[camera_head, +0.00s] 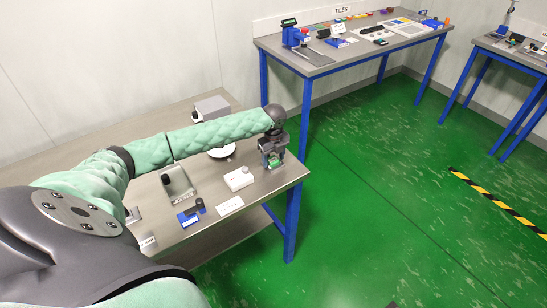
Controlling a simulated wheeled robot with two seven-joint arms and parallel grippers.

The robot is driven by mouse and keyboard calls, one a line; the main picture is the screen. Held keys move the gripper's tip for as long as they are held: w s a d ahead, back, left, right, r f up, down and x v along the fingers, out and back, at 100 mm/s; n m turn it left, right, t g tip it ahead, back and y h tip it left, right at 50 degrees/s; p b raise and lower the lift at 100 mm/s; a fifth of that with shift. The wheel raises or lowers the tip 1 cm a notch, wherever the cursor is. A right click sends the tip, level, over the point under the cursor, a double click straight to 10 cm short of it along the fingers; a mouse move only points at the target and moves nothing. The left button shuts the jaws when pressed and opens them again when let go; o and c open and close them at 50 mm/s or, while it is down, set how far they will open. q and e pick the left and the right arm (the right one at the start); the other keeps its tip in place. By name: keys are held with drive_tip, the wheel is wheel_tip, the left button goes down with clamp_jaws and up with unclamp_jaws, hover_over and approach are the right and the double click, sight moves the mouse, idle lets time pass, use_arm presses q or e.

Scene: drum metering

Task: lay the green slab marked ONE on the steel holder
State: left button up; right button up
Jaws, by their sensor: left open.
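My left arm reaches across the near table from the left, and its gripper (273,152) points down over the table's right end, open. A small green piece (274,161) shows at the fingertips. It may be the green slab, but no marking is readable, and I cannot tell whether the fingers touch it. A grey metal stand (179,190) with a dark knob is on the table, left of the gripper. It may be the steel holder, but I cannot be sure. My right gripper is not in view.
A white block (239,179), a white label card (230,206), a blue item (190,217), a white round dish (222,151) and a grey box (211,107) are on the near table (262,195). A second table (345,54) with many small items stands behind. The green floor between is clear.

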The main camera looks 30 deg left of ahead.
sight(274, 160)
use_arm(q)
drive_tip(key=shift+r, duration=0.1)
drive_tip(key=shift+r, duration=0.15)
wheel_tip(274, 160, up, 12)
drive_tip(key=b, duration=0.4)
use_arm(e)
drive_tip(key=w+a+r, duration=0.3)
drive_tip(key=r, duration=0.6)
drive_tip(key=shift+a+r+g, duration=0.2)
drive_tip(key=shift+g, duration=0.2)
